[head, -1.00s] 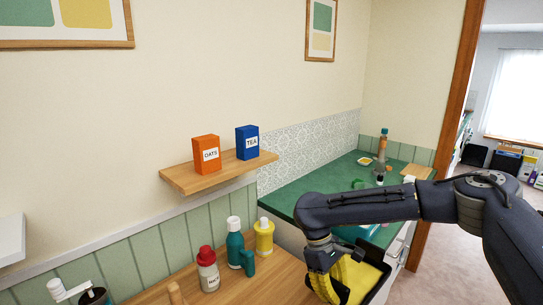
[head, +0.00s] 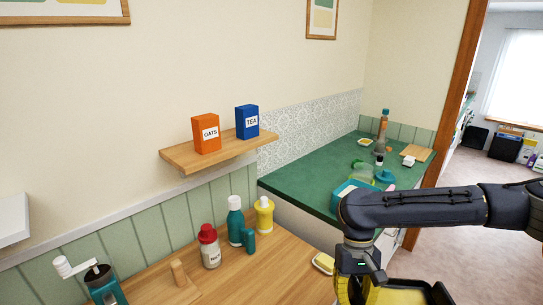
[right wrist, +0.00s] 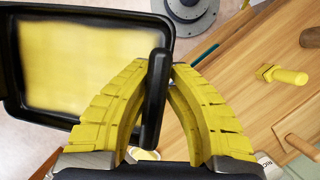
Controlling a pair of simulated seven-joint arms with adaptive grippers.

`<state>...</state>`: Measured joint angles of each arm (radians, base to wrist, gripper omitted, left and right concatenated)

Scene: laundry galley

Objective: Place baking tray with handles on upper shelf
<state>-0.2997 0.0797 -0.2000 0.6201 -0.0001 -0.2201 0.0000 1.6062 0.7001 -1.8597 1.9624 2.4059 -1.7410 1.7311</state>
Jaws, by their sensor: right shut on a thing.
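The baking tray (right wrist: 93,58) is black with a yellow inner face. It fills the upper left of the right wrist view. My right gripper (right wrist: 160,75) has yellow fingers shut on the tray's black handle (right wrist: 155,105). The wooden wall shelf (head: 225,152) carries an orange oats box (head: 206,134) and a blue tea box (head: 247,122). Its left front part is bare. My left gripper is out of view.
Below the shelf, a wooden counter holds a red-capped bottle (head: 210,247), a teal bottle (head: 236,222) and a yellow bottle (head: 264,216). A small dish (head: 323,263) lies near the counter's right end. A green counter (head: 310,180) with several items is behind my right arm.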

